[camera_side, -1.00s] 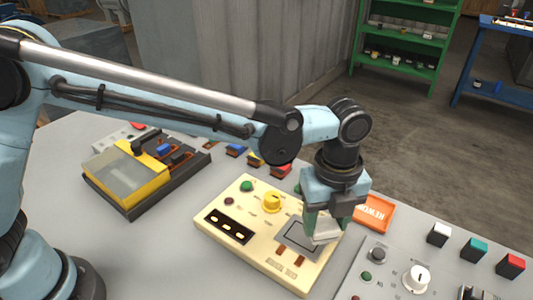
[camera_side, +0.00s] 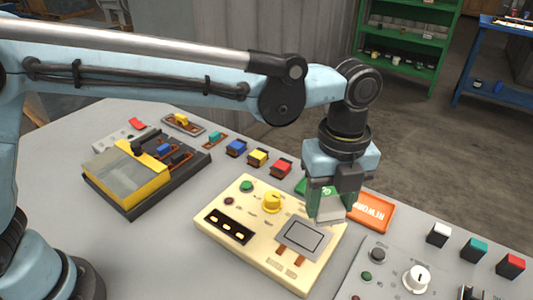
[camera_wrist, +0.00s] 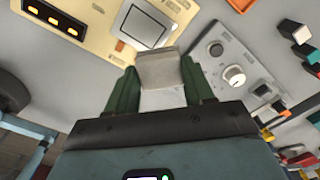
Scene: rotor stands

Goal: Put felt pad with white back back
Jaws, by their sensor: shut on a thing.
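My gripper (camera_side: 328,212) is shut on a pale grey-white block, which I take to be the felt pad with white back (camera_side: 326,210). It is held above the cream panel (camera_side: 215,195), near the panel's right edge and the grey screen (camera_side: 303,240). In the wrist view the pad (camera_wrist: 160,68) sits between the two green fingers of my gripper (camera_wrist: 160,85). The pad's underside and any felt face cannot be made out.
A grey control panel (camera_side: 380,285) is at the right front. Blue (camera_side: 236,147), yellow (camera_side: 258,156) and red (camera_side: 281,167) blocks stand behind the cream panel.

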